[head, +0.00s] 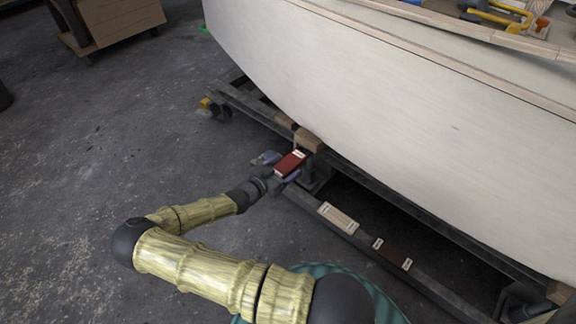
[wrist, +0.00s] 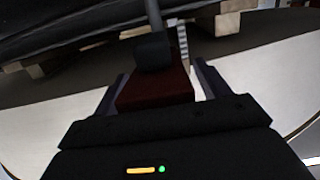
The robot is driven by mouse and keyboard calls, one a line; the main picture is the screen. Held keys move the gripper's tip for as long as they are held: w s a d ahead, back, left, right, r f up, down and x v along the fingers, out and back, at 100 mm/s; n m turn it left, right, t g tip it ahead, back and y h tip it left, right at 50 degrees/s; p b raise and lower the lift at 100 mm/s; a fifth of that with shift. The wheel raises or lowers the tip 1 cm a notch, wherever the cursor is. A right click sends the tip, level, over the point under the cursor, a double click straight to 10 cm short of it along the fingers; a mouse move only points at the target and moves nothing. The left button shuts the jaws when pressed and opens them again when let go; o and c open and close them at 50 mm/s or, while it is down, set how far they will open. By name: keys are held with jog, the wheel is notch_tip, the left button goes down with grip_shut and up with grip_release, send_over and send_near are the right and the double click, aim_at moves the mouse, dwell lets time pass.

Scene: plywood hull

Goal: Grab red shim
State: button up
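The red shim (head: 289,164) is a flat dark-red block with a pale label at its far end, at the cart's frame below the hull in the head view. My gripper (head: 278,167) is at the shim, with one finger on each side of it. In the wrist view the shim (wrist: 155,92) lies between the two fingers of my gripper (wrist: 160,88). A light gap shows between the shim and the right finger, so the gripper looks open around it. Contact on the left side is hard to tell. A dark post covers part of the shim there.
A pale shim (head: 338,217) and a dark brown shim (head: 393,254) lie on the cart's lower rail (head: 437,293). The big white hull (head: 400,120) overhangs close by. A wooden block (head: 308,140) sits just behind the red shim. Open floor (head: 110,130) lies left.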

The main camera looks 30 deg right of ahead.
aim_at(282, 167)
jog(key=c, duration=1)
notch_tip(282, 167, up, 9)
jog(key=p, duration=0.5)
jog(key=shift+w, duration=0.15)
jog(key=shift+r+p, duration=0.3)
jog(key=shift+p, duration=0.05)
jog(key=shift+d+r, duration=0.2)
jog(key=shift+a, duration=0.35)
